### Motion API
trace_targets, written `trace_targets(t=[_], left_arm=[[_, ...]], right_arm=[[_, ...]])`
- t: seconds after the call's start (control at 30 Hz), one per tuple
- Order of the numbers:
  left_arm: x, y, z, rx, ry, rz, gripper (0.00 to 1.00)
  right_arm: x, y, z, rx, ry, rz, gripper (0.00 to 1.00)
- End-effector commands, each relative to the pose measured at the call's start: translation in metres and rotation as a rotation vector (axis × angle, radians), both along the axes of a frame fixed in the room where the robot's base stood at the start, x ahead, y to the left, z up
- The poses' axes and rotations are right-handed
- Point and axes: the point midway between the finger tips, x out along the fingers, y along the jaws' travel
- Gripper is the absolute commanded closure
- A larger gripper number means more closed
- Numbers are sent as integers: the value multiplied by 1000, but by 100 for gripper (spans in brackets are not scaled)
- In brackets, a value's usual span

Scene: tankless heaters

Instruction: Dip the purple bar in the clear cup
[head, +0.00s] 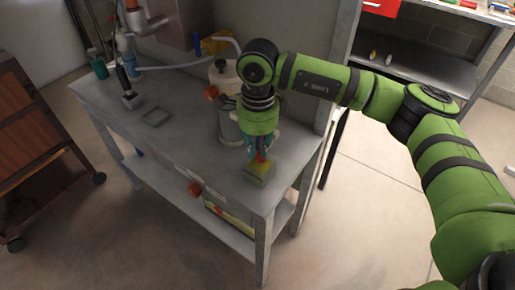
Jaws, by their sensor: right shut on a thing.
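My right gripper (258,152) points down over the near right corner of the grey bench. It is shut on a small reddish thing (261,156) that is mostly hidden between its fingers. A yellow-green block (259,174) is right below the fingertips, at the bench corner; I cannot tell whether the held thing touches it. I cannot make out a purple bar or a clear cup in this view. My left gripper is not in view.
The grey bench (180,130) has clear room at its middle and left. A grey cylindrical vessel (229,127) stands just behind my right gripper. A brown cabinet (35,150) stands left.

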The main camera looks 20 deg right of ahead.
Motion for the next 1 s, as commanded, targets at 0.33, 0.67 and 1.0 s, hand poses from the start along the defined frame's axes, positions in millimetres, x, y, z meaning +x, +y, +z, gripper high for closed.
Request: trace_targets(t=[0.33, 0.67, 1.0], left_arm=[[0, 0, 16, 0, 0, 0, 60], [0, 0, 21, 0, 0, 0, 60], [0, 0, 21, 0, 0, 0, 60]], right_arm=[[0, 0, 31, 0, 0, 0, 100], [0, 0, 42, 0, 0, 0, 100], [0, 0, 41, 0, 0, 2, 100]])
